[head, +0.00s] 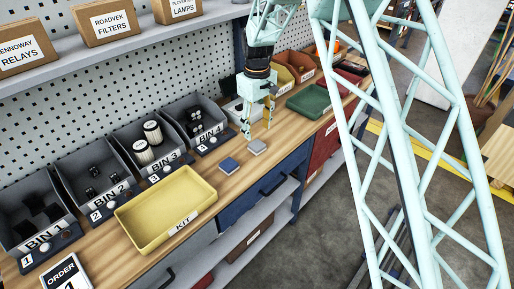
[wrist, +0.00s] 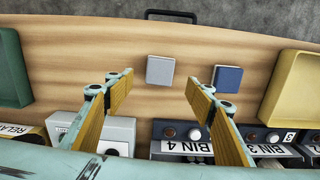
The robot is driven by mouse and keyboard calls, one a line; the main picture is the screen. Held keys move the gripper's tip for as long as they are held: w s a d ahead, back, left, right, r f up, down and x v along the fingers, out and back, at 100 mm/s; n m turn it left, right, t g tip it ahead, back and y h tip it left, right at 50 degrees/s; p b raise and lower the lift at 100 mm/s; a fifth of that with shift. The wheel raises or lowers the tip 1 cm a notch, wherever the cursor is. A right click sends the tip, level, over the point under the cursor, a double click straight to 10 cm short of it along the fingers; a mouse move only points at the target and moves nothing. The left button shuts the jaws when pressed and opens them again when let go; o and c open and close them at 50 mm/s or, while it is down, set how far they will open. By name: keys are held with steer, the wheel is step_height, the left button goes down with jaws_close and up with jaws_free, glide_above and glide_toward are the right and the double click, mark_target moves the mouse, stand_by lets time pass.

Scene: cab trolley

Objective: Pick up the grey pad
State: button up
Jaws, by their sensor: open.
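The grey pad (head: 257,147) is a small square block lying flat on the wooden bench near its front edge. In the wrist view, the grey pad (wrist: 160,70) lies ahead of the gap between my fingers, untouched. A blue pad (head: 229,165) lies beside it, to its left in the head view. In the wrist view, the blue pad (wrist: 227,79) is on the right, close to the right finger. My gripper (head: 257,133) is open and empty, pointing down above the bench behind the grey pad. Its two yellow-lined fingers (wrist: 162,93) are spread wide in the wrist view.
The yellow KIT tray (head: 150,216) lies left of the pads. BIN 4 (head: 195,122) and other labelled bins line the back. A green tray (head: 308,101) stands to the right. A white box (wrist: 118,134) sits close behind my gripper. Bare wood surrounds the grey pad.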

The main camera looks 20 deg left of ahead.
mark_target(257, 144)
steer(key=shift+f, duration=1.7)
steer(key=shift+f, duration=0.15)
steer(key=shift+f, duration=2.45)
steer(key=c, duration=1)
